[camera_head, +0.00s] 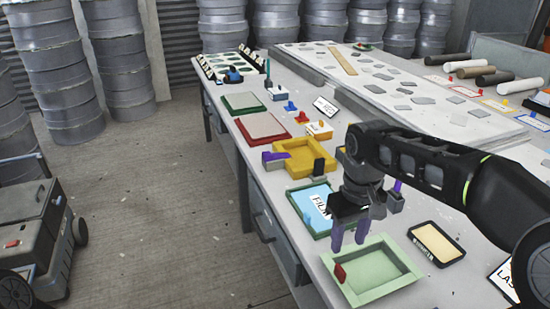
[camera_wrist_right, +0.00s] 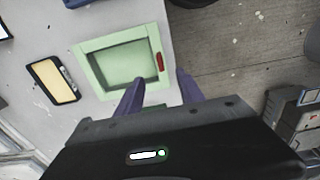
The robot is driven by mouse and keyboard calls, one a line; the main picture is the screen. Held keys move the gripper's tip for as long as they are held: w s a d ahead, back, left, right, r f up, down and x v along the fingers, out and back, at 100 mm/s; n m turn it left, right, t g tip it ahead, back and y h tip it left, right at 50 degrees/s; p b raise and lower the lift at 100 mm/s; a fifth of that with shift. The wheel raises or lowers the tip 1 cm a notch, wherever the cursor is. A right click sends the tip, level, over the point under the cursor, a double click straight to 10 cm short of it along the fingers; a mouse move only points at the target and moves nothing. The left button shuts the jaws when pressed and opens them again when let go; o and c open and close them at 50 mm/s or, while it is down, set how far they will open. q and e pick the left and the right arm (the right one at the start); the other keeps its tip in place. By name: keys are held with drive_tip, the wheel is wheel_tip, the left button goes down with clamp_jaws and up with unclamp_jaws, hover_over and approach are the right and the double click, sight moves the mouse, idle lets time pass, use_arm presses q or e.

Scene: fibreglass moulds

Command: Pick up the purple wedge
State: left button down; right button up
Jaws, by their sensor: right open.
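A purple wedge-shaped piece (camera_head: 275,156) lies at the left edge of the yellow tray (camera_head: 304,157), near the table's front edge. A second small purple piece (camera_head: 397,186) shows partly behind my right gripper by a grey block; I cannot tell its full shape. My right gripper (camera_head: 349,236) points down with purple-tinted fingers apart and nothing between them. It is above the near table, by the light green tray (camera_head: 373,270), away from the purple piece at the yellow tray. In the right wrist view the open fingers (camera_wrist_right: 160,80) reach toward the green tray (camera_wrist_right: 124,58). My left gripper is not visible.
A red piece (camera_head: 340,273) sits on the green tray's rim. A blue film tray (camera_head: 312,205), a dark upright block (camera_head: 319,167) and a dark-framed tan tray (camera_head: 437,243) stand near. A red tray (camera_head: 263,127) lies farther back.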

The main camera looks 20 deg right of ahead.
drive_tip(key=w+a+f+t+y, duration=0.1)
drive_tip(key=w+a+f+t, duration=0.25)
drive_tip(key=w+f, duration=0.2)
drive_tip(key=w+a+f+m+y, duration=0.1)
drive_tip(key=a+f, duration=0.4)
drive_tip(key=f, duration=0.3)
drive_tip(key=a+f+y, duration=0.1)
drive_tip(key=a+f, duration=0.5)
drive_tip(key=f, duration=0.2)
drive_tip(key=s+a+f+g, duration=0.1)
drive_tip(key=s+a+f, duration=0.1)
drive_tip(key=s+f, duration=0.4)
drive_tip(key=s+a+f+m+g, duration=0.1)
drive_tip(key=s+a+f, duration=0.2)
drive_tip(key=s, duration=0.6)
drive_tip(key=s+a+f+g+y, duration=0.1)
drive_tip(key=s+a+f, duration=0.2)
drive_tip(key=s+f, duration=0.4)
drive_tip(key=shift+s+a+f+m, duration=0.25)
drive_tip(key=shift+f+m, duration=0.15)
drive_tip(key=shift+f, duration=0.4)
drive_tip(key=shift+c, duration=0.3)
